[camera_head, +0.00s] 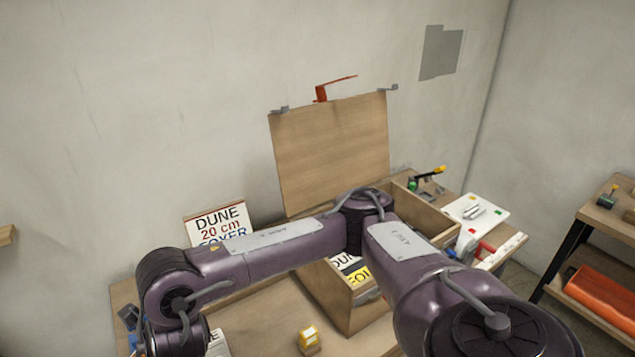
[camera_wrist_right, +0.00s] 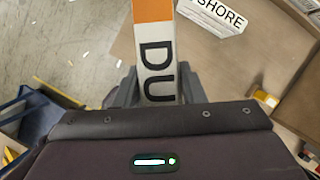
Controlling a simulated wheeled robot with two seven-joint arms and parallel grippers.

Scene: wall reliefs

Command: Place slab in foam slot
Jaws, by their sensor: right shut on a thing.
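My right gripper (camera_wrist_right: 154,88) is shut on a slab (camera_wrist_right: 153,55), a narrow white piece with an orange end and the dark letters "DU". The slab stands between the grey fingers in the right wrist view and sticks out past them. In the head view my right arm reaches across to the lower left, and its gripper is out of frame. My arm hides much of the crate, and I cannot make out a foam slot. My left gripper is not in view.
A "DUNE 20 cm COVER" card (camera_head: 218,220) leans at the wall. A wooden panel (camera_head: 332,150) stands upright above the crate. A small yellow object (camera_head: 309,338) sits on the table (camera_head: 262,310). A "SHORE" card (camera_wrist_right: 215,14) lies beyond the slab. A shelf with an orange roll (camera_head: 602,300) stands right.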

